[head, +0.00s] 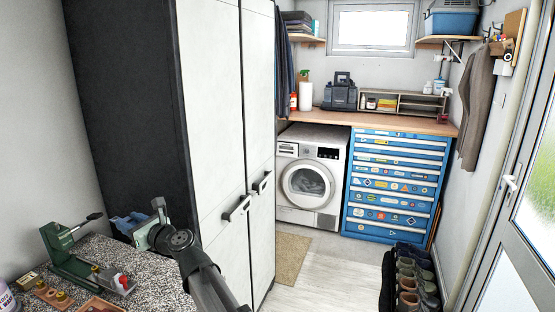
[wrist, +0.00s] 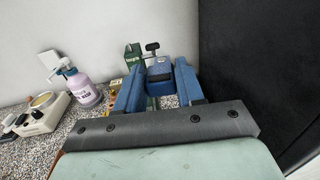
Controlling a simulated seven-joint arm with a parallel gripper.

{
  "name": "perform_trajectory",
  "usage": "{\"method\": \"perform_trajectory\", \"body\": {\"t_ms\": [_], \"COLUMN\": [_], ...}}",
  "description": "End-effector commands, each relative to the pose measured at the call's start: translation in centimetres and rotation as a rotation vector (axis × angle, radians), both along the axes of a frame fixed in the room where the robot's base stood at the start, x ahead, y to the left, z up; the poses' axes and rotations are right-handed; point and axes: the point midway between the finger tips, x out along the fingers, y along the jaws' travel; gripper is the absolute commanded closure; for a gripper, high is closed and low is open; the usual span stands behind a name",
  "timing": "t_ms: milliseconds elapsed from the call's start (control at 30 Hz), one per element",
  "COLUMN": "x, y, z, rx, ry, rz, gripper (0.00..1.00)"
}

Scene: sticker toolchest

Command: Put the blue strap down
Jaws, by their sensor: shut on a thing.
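My gripper (head: 137,228) is at the left of the head view, in front of the dark side of the tall cabinet and above the back right of the speckled worktop (head: 160,275). In the wrist view its two blue fingers (wrist: 160,88) are closed on the blue strap (wrist: 160,70), a compact blue bundle between the fingertips. The strap also shows as a blue patch at the gripper in the head view (head: 124,222). The fingers hide part of it. I cannot tell whether it touches the worktop.
A green press-like tool (head: 65,248) stands on the worktop left of my gripper. Small brass and red parts (head: 122,282) lie in front of it. In the wrist view a spray bottle (wrist: 80,85) and a white device (wrist: 42,112) stand left. The tall cabinet (head: 215,130) borders the right.

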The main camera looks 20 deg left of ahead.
Motion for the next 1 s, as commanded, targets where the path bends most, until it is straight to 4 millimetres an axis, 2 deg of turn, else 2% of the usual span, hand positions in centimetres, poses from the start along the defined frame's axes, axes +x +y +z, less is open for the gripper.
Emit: {"method": "perform_trajectory", "body": {"t_ms": [33, 200, 400, 500, 667, 1000], "x": [1.6, 6.4, 11.2, 13.5, 17.5, 25.9], "y": [-2.0, -7.7, -13.8, -16.7, -21.4, -33.7], "z": [1.2, 4.6, 6.9, 7.2, 6.4, 3.3], "rx": [0.004, 0.004, 0.001, 0.002, 0.000, 0.000], "ry": [-0.003, -0.003, -0.002, 0.000, 0.000, 0.001], "rz": [-0.040, -0.162, -0.293, -0.355, -0.461, -0.712], "gripper": [0.97, 0.97, 0.97, 0.97, 0.97, 0.97]}}
